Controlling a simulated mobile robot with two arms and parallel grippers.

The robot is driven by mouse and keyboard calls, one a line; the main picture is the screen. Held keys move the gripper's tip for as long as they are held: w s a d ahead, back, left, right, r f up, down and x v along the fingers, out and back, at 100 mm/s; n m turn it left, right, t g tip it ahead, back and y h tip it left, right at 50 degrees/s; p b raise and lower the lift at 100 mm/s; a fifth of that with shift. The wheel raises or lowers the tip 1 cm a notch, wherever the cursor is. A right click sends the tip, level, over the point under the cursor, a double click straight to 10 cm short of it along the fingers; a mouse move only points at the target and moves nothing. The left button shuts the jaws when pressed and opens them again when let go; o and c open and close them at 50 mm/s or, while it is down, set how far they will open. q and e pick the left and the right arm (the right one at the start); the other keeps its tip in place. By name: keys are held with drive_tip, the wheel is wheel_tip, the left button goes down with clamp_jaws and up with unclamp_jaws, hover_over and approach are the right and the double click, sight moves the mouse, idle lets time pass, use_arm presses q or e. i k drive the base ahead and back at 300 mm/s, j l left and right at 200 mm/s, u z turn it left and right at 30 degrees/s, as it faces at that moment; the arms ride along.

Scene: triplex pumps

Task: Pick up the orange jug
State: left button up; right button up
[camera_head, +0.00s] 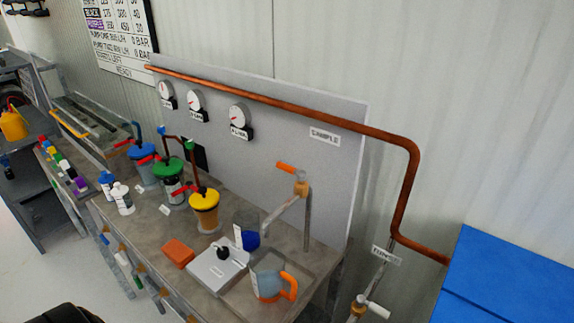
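A clear jug with an orange handle (270,286) stands upright near the front right end of the workbench, beside a grey flat device with a black knob. A second, orange-yellow jug-like container (13,125) sits on a dark shelf at the far left edge, partly cut off by the frame. Neither of my grippers shows. A dark rounded shape at the bottom left edge may be part of me, but too little of it shows to tell.
The workbench (143,238) holds pumps with blue, green and yellow (205,201) tops, white bottles (122,198), an orange block (178,253) and the grey device (216,268). A tap (290,205) stands behind the clear jug. A blue box (500,285) is at right.

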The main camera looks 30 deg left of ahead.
sight(267, 264)
drive_tip(key=k+j+u, duration=0.15)
drive_tip(key=u, duration=0.3)
drive_tip(key=k+j+u, duration=0.1)
drive_tip(key=j+u, duration=0.15)
drive_tip(key=u, duration=0.15)
